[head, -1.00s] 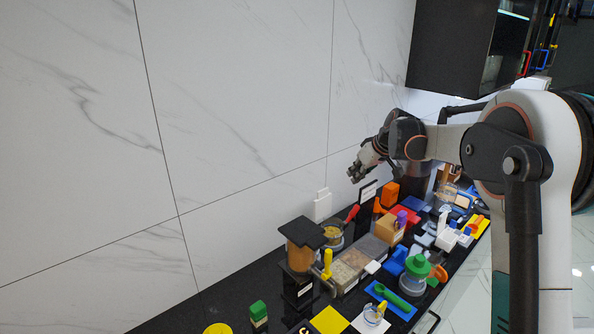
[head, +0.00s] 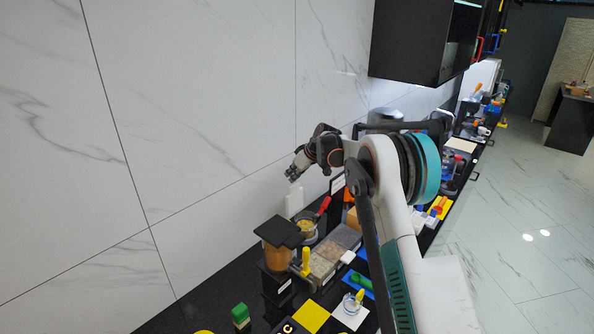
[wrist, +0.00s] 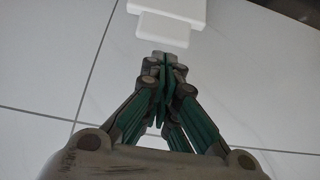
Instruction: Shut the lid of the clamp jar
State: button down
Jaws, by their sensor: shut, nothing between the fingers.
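I cannot tell for sure which container is the clamp jar. A small clear round container (head: 353,304) with a yellow part stands at the counter's front. A round open-looking container (head: 305,229) with yellow contents and a red handle (head: 324,205) stands near the wall. An amber container (head: 279,257) with a flat black top (head: 280,232) stands to its left. My gripper (head: 291,175) is shut and empty, raised above the counter near the marble wall, apart from all of these. The wrist view shows its closed fingertips (wrist: 166,60) and no jar.
A white upright block (head: 294,203) stands below my gripper; a white block (wrist: 165,22) also shows beyond the fingertips in the wrist view. Bins (head: 343,236), a yellow-handled tool (head: 306,262) and a green block (head: 240,315) crowd the counter. A black cabinet (head: 424,40) hangs at upper right.

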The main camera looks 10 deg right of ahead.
jog(key=shift+x, duration=1.15)
jog(key=shift+s+d, duration=0.1)
jog(key=shift+s+d+t+y+b, duration=0.4)
jog(key=shift+s+d+t+b, duration=0.3)
jog(key=shift+b, duration=0.3)
jog(key=shift+s+d+f+t+y+b, duration=0.9)
jog(key=shift+s+d+f+b, duration=0.6)
jog(key=shift+s+f+b, duration=1)
jog(key=shift+s+d+f+t+y+b, duration=0.65)
jog(key=shift+s+d+f+t+b, duration=0.95)
jog(key=shift+b, duration=1.7)
jog(key=shift+s+d+f+t+y+b, duration=0.7)
jog(key=shift+s+d+f+b, duration=0.9)
jog(key=shift+s+b, duration=1.1)
jog(key=shift+w+a+f, duration=0.1)
jog(key=shift+w+a, duration=0.05)
jog(key=shift+w, duration=0.05)
